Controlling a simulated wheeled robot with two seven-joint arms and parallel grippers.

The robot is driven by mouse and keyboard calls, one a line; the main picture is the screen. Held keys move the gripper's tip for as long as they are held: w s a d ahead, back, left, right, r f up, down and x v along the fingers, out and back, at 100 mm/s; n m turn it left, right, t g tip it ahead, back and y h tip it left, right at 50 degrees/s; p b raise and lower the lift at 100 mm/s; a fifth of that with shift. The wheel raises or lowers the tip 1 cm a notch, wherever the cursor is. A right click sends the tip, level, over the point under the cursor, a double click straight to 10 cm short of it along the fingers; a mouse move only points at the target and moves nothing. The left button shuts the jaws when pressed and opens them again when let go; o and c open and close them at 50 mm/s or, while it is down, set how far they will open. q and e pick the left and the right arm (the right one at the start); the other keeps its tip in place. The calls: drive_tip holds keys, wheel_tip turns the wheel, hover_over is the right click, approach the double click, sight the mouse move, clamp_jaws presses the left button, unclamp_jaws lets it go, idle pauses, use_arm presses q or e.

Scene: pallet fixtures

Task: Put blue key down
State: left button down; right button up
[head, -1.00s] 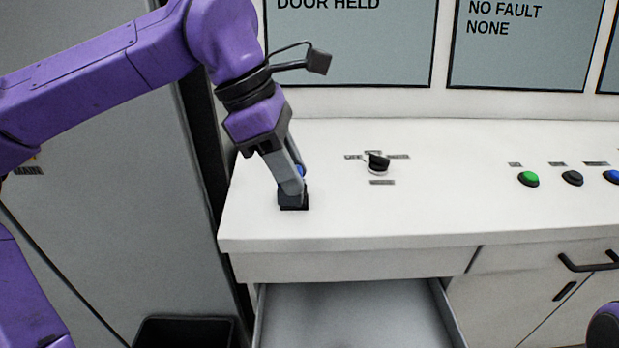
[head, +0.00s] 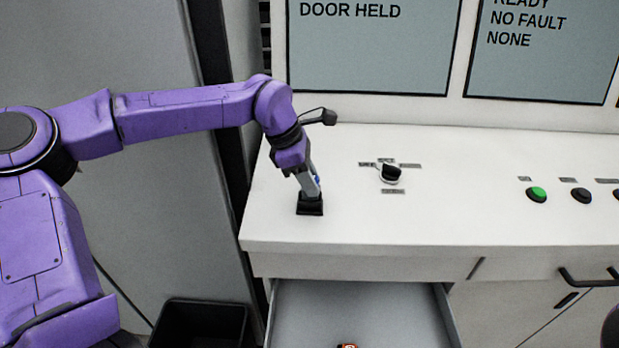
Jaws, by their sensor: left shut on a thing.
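My left gripper (head: 311,190) is over the left end of the white counter, pointing down and shut on the blue key. Only a small blue part of the blue key (head: 317,181) shows beside the grey fingers; the rest is hidden. A small black block (head: 310,208) is right below the fingertips on the counter. I cannot tell whether the key touches it. My right gripper is not in view.
A black selector knob (head: 391,173) stands on the counter (head: 440,215), with green (head: 537,194) and black (head: 581,195) buttons farther right. An open drawer (head: 370,300) juts out below, with a small orange thing (head: 347,346) inside. A black bin (head: 205,320) stands left.

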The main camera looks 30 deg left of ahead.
use_arm(q)
drive_tip(key=shift+s+f, duration=0.25)
drive_tip(key=shift+f, duration=0.35)
drive_tip(key=shift+w+a+f, duration=0.1)
drive_tip(key=shift+w+f, duration=0.05)
drive_tip(key=shift+w, duration=0.1)
drive_tip(key=c, duration=0.9)
unclamp_jaws()
drive_tip(key=shift+w+f, duration=0.1)
drive_tip(key=shift+w, duration=0.2)
drive_tip(key=shift+s+r, duration=0.25)
drive_tip(key=shift+s, duration=0.05)
drive_tip(key=v, duration=0.4)
drive_tip(key=b+v, duration=0.1)
drive_tip(key=v, duration=0.3)
drive_tip(key=b+v, duration=0.1)
drive_tip(key=v, duration=0.3)
drive_tip(key=shift+w, duration=0.25)
drive_tip(key=shift+f, duration=0.1)
